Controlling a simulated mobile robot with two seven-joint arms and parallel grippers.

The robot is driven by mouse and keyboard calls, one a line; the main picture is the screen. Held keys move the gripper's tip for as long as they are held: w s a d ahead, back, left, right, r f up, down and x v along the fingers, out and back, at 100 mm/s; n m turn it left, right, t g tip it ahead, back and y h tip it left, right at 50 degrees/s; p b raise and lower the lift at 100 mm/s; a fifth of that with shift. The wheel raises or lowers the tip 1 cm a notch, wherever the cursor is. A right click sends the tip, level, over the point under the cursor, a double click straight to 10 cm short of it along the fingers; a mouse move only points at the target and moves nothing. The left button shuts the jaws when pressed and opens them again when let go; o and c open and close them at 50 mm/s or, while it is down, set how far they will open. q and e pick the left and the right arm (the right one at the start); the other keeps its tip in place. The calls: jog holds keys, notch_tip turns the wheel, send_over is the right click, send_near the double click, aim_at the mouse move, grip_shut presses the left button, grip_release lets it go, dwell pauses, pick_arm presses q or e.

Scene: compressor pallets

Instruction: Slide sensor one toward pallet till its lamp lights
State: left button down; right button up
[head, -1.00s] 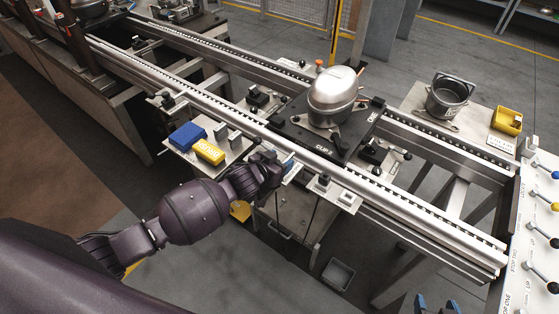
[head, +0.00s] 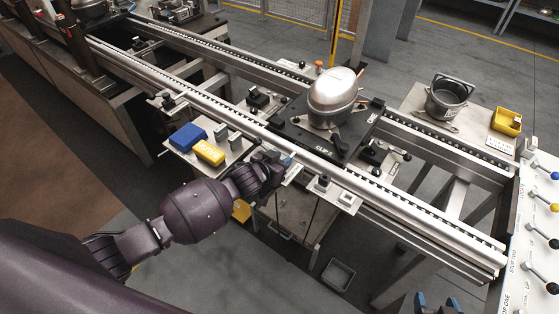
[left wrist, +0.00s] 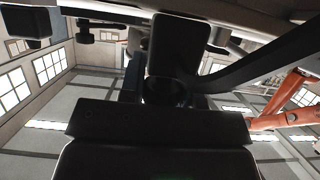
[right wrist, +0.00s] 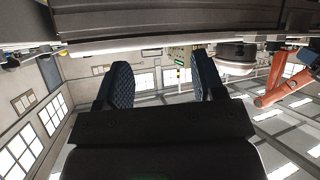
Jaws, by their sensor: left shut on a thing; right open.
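The pallet (head: 349,153) is a dark plate marked "CLIP 2" on the conveyor rails, with a silver compressor (head: 333,97) on it. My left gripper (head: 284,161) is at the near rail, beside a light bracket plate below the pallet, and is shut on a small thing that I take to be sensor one. The gripper hides most of that thing, and I cannot make out a lamp. In the left wrist view a dark shape lies between the fingers (left wrist: 168,90). My right gripper (head: 437,302) is open and empty at the bottom edge; its blue fingers show in the right wrist view (right wrist: 158,88).
Small fixtures (head: 323,183) stand right of the left gripper. A lever panel (head: 530,240) is at far right. A pot (head: 447,97) and yellow bin (head: 506,121) are on the right-hand table.

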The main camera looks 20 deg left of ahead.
pick_arm(q)
jog(key=shift+w, duration=0.15)
jog(key=c, duration=0.8)
grip_release()
jog(key=v, duration=1.1)
jog(key=shift+w, duration=0.1)
jog(key=s+a+f+n+y, duration=0.1)
jog(key=s+a+f, duration=0.1)
jog(key=s, duration=0.4)
jog(key=s+a+f+n+y, duration=0.1)
jog(key=s+a+f+y, duration=0.1)
jog(key=s, duration=0.5)
jog(key=s+a+f+n+g+y, duration=0.1)
jog(key=s+a+f, duration=0.2)
jog(key=s, duration=0.3)
jog(key=shift+s+a+f+y, duration=0.2)
jog(key=shift+a+y, duration=0.2)
jog(key=shift+a, duration=0.2)
